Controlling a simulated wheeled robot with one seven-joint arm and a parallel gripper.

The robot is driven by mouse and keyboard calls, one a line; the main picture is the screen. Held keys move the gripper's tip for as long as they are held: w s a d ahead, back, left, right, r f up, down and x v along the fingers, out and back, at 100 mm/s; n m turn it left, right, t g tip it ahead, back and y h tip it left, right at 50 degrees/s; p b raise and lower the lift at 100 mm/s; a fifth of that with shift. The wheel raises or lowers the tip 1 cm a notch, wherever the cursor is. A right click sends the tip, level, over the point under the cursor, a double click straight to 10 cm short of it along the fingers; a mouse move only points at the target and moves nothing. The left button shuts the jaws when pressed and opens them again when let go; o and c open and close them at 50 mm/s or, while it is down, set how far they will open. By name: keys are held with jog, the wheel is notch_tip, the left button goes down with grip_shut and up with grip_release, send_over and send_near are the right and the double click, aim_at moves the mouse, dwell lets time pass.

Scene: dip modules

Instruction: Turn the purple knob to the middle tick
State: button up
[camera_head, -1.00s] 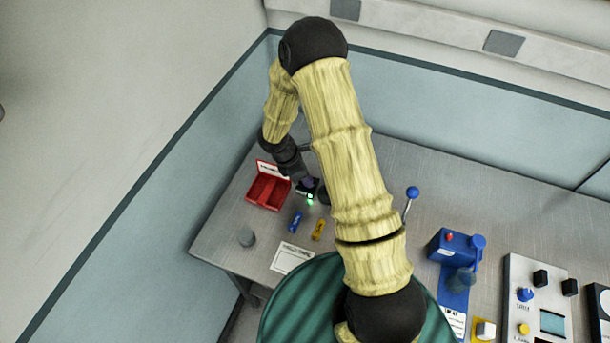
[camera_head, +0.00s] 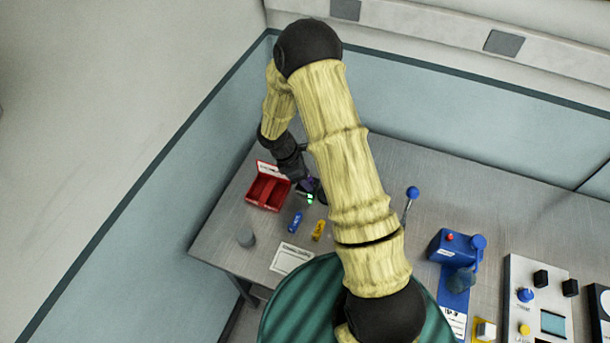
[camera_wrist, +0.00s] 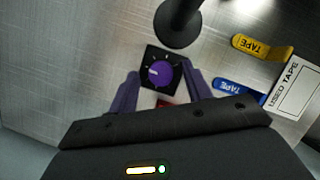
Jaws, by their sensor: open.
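In the wrist view the purple knob (camera_wrist: 160,74) sits on a small black square plate with light tick marks around it. A pale pointer line on the knob points to the left in that view. My gripper (camera_wrist: 163,83) is open, with one purple finger on each side of the plate. I cannot tell whether the fingers touch the plate or the knob. In the head view my gripper (camera_head: 309,190) is low over the table beside the red box, and the knob is mostly hidden by it.
A red two-part box (camera_head: 266,189) stands left of the gripper. A blue tape piece (camera_head: 295,221), a yellow tape piece (camera_head: 318,230) and a white label (camera_head: 291,258) lie in front. A dark round post (camera_wrist: 178,22) stands close to the knob.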

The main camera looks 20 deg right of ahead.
jog(key=shift+r, duration=0.1)
jog(key=b+v, duration=0.2)
jog(key=v, duration=1.5)
jog(key=shift+b, duration=0.35)
